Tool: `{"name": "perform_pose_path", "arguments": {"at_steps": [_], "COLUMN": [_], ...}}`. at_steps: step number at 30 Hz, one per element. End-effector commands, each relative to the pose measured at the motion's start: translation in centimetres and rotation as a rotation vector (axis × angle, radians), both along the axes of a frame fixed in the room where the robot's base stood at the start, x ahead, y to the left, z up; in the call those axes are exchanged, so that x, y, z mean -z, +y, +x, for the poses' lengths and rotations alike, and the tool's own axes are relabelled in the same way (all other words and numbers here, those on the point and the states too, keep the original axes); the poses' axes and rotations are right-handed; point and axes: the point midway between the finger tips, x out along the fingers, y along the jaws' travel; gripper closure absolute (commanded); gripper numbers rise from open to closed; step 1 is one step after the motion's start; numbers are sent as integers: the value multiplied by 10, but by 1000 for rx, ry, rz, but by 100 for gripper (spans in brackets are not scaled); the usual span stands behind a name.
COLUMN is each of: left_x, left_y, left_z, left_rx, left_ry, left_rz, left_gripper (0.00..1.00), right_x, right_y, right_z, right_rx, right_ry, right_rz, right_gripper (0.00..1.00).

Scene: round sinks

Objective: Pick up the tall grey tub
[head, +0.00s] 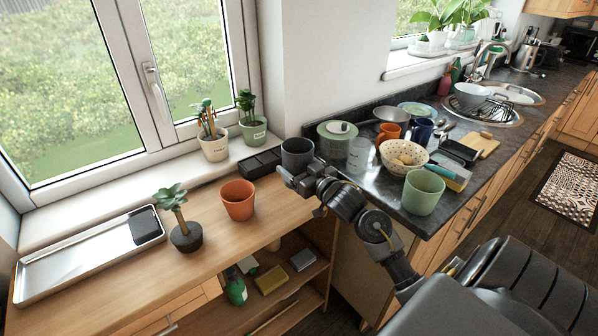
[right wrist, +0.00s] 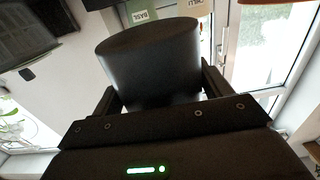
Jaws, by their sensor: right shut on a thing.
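The dark grey tub (head: 297,153) is at the right end of the wooden counter, by the window wall. My right gripper (head: 304,178) reaches it from the front right and is shut on it. In the right wrist view the tub (right wrist: 155,62) fills the space between the two fingers of the gripper (right wrist: 160,88), one on each side. The tub looks roughly upright in the head view. Its base is hidden behind the gripper, so I cannot tell whether it touches the counter. My left gripper is not in view.
A black compartment tray (head: 259,163) is just left of the tub. An orange pot (head: 238,200) and a dark potted plant (head: 185,236) stand further left. A green canister (head: 337,139) and green cup (head: 423,192) stand on the dark worktop at right.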

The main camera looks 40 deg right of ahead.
Motion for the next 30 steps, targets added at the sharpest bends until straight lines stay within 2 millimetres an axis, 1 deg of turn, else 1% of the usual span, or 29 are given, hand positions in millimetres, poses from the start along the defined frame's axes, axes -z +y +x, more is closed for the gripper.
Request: {"name": "perform_pose_path", "arguments": {"at_steps": [2, 9, 18, 30], "left_x": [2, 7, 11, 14], "left_y": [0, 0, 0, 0], "left_z": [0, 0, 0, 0], "left_rx": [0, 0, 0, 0], "left_ry": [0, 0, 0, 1], "left_rz": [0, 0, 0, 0], "left_gripper": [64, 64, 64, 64], "right_x": [-9, -21, -34, -45], "right_y": [6, 28, 50, 68], "right_z": [-5, -23, -42, -57], "right_rx": [-1, -1, -1, 0], "right_ry": [-5, -4, -3, -3], "right_rz": [-2, 0, 0, 0], "right_gripper": [57, 57, 57, 57]}}
